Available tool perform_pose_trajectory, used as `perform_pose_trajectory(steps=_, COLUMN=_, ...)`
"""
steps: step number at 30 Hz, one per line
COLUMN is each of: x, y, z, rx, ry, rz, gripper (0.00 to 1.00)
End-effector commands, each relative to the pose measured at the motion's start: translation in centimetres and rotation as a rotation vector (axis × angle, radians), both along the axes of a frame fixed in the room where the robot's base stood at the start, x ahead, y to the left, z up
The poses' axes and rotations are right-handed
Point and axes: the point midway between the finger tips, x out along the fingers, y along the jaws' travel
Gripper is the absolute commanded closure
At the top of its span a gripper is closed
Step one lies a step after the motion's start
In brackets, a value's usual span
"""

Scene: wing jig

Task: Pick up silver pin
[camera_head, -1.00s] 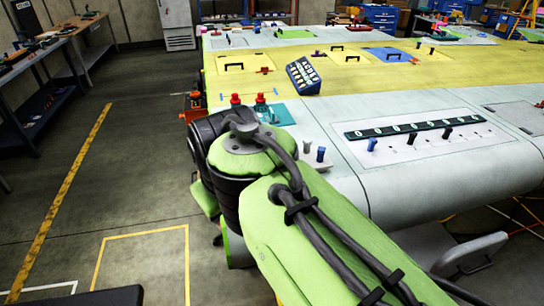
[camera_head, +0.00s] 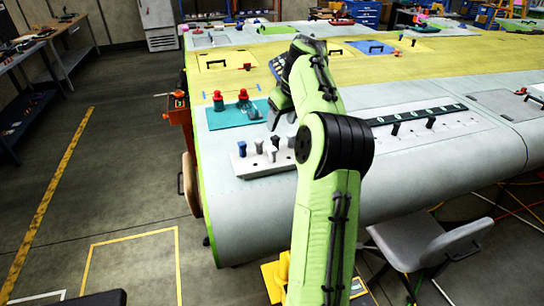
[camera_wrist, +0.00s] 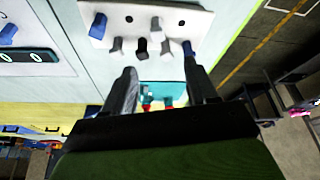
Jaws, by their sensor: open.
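Grey, silver-looking pins stand on a pale board (camera_head: 243,168) at the wing's near left, with blue pins and a black pin. One silver pin (camera_head: 275,141) shows in the head view. In the wrist view, silver pins stand at the left (camera_wrist: 116,46), at the right (camera_wrist: 167,47) and farther up (camera_wrist: 155,23). The black pin (camera_wrist: 142,47) is between the lower two. A blue pin (camera_wrist: 188,47) is near the right finger. My gripper (camera_head: 281,118) hangs fingers down above the board's far side. In the wrist view my gripper (camera_wrist: 161,75) is open, with no pin held between its fingers.
A teal mat (camera_head: 228,113) with red-topped items (camera_head: 243,95) lies just beyond the board. A dark strip (camera_head: 430,114) with pins and numbers is to the right. An orange item (camera_head: 176,95) sits at the wing's left edge. A chair (camera_head: 435,240) stands in front.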

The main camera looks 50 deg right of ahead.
Motion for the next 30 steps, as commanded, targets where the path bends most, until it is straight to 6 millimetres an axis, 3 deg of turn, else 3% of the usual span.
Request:
perform_pose_trajectory(steps=4, x=0.3, y=-0.9, z=-1.6, rx=0.010, ry=-0.008, rz=-0.005, gripper=0.43)
perform_pose_trajectory(steps=13, x=3.1, y=-1.3, z=-8.4, rx=0.009, ry=-0.007, rz=-0.004, gripper=0.43)
perform_pose_trajectory(steps=20, x=4.1, y=-1.6, z=-11.1, rx=0.009, ry=-0.007, rz=-0.003, gripper=0.43)
perform_pose_trajectory(steps=24, x=5.0, y=-1.9, z=-13.7, rx=0.011, ry=-0.006, rz=-0.005, gripper=0.43)
perform_pose_trajectory(steps=30, x=5.5, y=-2.1, z=-14.8, rx=0.005, ry=-0.008, rz=-0.006, gripper=0.43)
